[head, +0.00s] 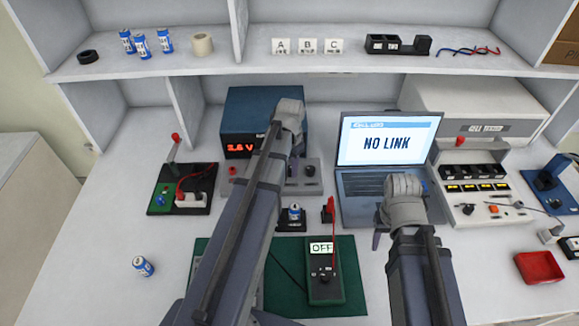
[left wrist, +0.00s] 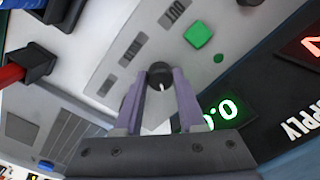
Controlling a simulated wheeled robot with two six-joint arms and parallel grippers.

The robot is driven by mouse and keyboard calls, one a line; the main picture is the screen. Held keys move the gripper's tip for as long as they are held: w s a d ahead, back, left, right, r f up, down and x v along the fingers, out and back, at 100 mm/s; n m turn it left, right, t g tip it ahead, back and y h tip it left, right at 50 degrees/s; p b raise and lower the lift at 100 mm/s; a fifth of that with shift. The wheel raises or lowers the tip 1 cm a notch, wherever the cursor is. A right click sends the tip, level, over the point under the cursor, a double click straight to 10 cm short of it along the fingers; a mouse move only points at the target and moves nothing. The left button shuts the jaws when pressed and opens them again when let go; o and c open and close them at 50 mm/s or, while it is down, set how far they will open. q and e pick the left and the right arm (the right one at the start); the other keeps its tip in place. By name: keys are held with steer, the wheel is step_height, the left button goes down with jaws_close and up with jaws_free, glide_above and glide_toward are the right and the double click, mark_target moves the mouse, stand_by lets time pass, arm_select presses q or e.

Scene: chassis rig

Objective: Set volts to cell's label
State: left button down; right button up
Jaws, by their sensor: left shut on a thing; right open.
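The blue power supply (head: 235,108) stands at the back of the bench, its red display (head: 240,148) partly hidden by my left arm; the visible part seems to read "3.6 V". My left gripper (left wrist: 160,88) is shut on a black knob (left wrist: 160,74) with a white pointer line on the grey panel. A green readout (left wrist: 218,114) beside it shows zeros, partly covered by the gripper. A blue-and-white cell (head: 294,211) stands in a dark holder (head: 290,225); its label is too small to read. My right gripper (head: 379,238) is open and empty, in front of the laptop.
The laptop (head: 388,140) reads "NO LINK". A meter (head: 323,275) on a green mat shows "OFF". A loose cell (head: 143,266) lies at front left; several more stand on the shelf. A switch board (head: 182,188) is left, a red tray (head: 538,267) right.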

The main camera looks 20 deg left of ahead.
mark_target(290, 169)
arm_select(q)
steer(key=c, duration=0.5)
jaws_free()
step_height(290, 169, up, 8)
steer(key=p, duration=0.8)
steer(key=shift+f, duration=0.1)
arm_select(e)
step_height(290, 169, up, 8)
steer(key=shift+f, duration=0.1)
arm_select(q)
steer(key=s+d, duration=0.7)
steer(key=d, duration=0.3)
steer(key=s+d+y, duration=0.1)
steer(key=s+d, duration=0.6)
steer(key=d, duration=0.4)
steer(key=shift+d, duration=0.25)
